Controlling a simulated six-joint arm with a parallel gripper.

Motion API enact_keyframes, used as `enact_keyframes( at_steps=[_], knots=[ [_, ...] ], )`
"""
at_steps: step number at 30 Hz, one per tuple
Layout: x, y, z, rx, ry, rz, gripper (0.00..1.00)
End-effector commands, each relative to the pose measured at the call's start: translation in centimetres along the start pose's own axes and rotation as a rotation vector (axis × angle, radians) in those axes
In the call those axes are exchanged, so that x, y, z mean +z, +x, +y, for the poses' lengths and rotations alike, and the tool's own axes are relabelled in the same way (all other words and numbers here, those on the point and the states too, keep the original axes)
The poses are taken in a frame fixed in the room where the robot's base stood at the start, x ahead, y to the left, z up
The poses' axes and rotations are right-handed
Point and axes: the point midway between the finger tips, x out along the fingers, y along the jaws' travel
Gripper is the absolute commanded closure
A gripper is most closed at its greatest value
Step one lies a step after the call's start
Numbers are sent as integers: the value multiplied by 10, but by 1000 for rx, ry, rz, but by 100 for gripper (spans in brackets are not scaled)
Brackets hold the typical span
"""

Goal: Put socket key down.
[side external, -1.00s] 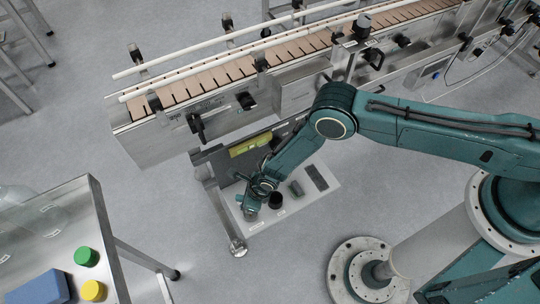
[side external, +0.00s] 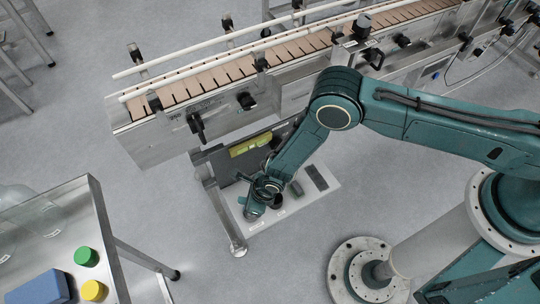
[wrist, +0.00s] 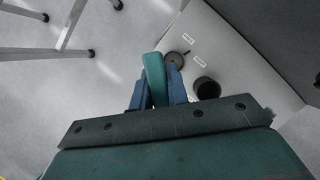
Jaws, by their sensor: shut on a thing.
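My gripper (wrist: 155,95) has its two blue fingers closed around a teal rounded piece, which I take to be the socket key (wrist: 154,72). The key's far end reaches over the pale panel's edge in the wrist view; its lower part is hidden. In the side view my gripper (side external: 262,195) is low over the left end of the pale panel (side external: 290,214). A dark round disc (wrist: 176,57) lies just beyond the fingertips, partly hidden by them. I cannot tell whether the key touches the panel.
A black cup (wrist: 207,88) stands on the panel right of the fingers. A dark pad (side external: 316,177) lies further right on the panel, and a yellow-green item (side external: 250,145) is behind. The conveyor (side external: 200,85) runs above. A table with caps (side external: 87,257) stands left.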

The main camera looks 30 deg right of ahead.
Motion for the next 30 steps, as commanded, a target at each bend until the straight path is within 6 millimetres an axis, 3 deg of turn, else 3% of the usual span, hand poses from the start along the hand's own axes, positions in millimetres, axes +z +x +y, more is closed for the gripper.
enact_keyframes(
  at_steps=[17, 30],
  knots=[
    [0, -4, 2, 1, 0, 0, 100],
    [0, 17, -8, -2, 4, 1, 100]
  ],
)
